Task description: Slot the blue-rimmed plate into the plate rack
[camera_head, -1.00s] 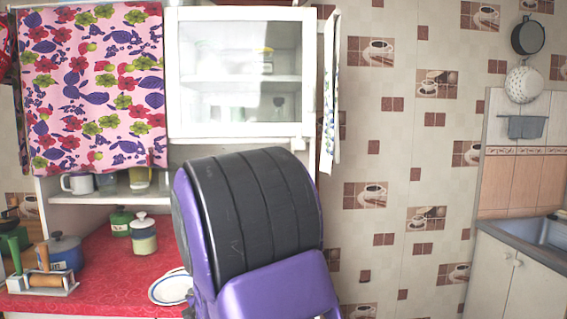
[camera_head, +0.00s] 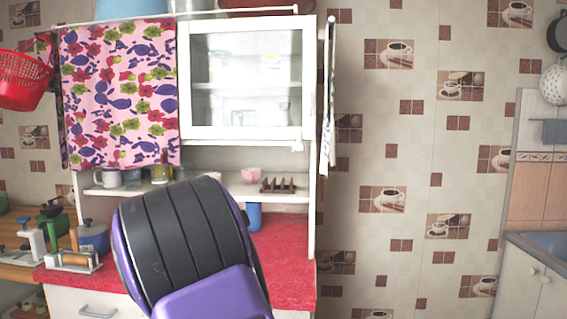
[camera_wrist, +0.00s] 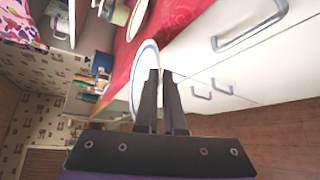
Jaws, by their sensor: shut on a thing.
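The blue-rimmed plate (camera_wrist: 143,68) is white and shows in the wrist view. My gripper (camera_wrist: 160,73) is shut on its edge, and the plate extends beyond the fingers over the red counter's edge. In the head view my arm hides the gripper and the plate. A small dark-brown slotted rack (camera_head: 279,187), which looks like the plate rack, stands on the shelf below the glass-door cabinet, right of a pink cup.
The red counter (camera_head: 285,262) is bare right of my arm, with a blue cup (camera_head: 254,216) behind. A blue pot (camera_head: 93,238) and a wooden-handled tool (camera_head: 75,260) stand at left. The pink cup (camera_head: 250,175) and mugs share the shelf.

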